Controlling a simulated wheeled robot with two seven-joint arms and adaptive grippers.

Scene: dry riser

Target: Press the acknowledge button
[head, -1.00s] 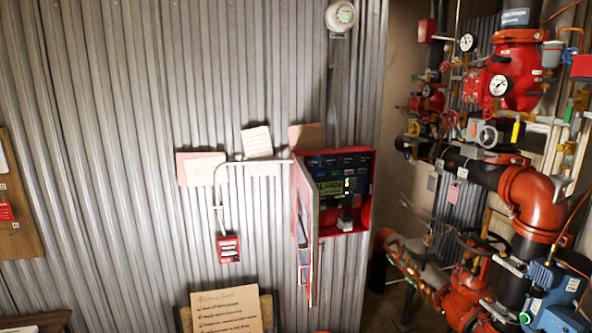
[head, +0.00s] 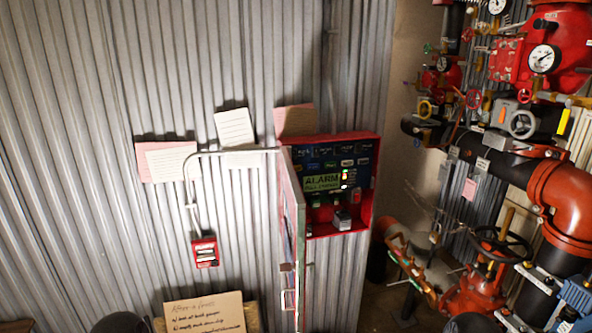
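A red alarm panel (head: 366,211) hangs on the corrugated wall with its door (head: 291,225) swung open to the left. Inside is a dark blue face with a lit green screen (head: 322,183) reading ALARM. Small lights glow to the right of the screen. A red button-like part (head: 356,196) and a grey block (head: 342,220) sit low in the box. The labels are too small to read, so I cannot tell which control is the acknowledge button. Neither gripper is in view. Dark rounded shapes show at the bottom edge, perhaps parts of my arms.
A red pull station (head: 205,252) with conduit is left of the panel. Paper notes (head: 235,127) hang above it. A cardboard sign (head: 205,312) stands low in front. Red valves and pipes (head: 560,200) crowd the right side. The open door's edge projects toward me.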

